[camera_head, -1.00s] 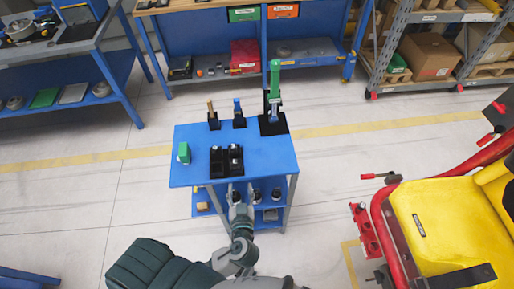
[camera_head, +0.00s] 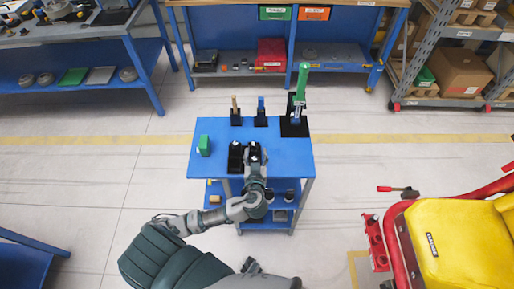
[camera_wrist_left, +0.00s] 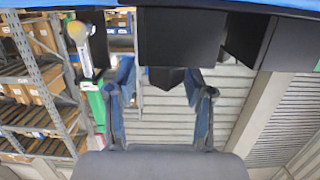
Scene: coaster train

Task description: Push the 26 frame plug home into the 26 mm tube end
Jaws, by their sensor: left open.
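My left gripper (camera_head: 254,151) reaches over the front of the blue table, at the black two-part holder (camera_head: 236,158). In the left wrist view the gripper (camera_wrist_left: 160,82) is open, its two blue-grey fingers apart. A black block (camera_wrist_left: 178,35) stands just beyond the fingertips, with a darker tapered piece below it. I cannot tell whether the fingers touch it. The gripper hides much of the holder's right part in the head view. I cannot make out the 26 frame plug or the 26 mm tube end. My right gripper is not in view.
The blue table (camera_head: 290,160) also bears a green block (camera_head: 204,145), two small black stands, and a green-topped tool (camera_head: 301,85) on a black base at the back right. A red-framed yellow seat (camera_head: 455,240) stands at the right. Open floor lies between.

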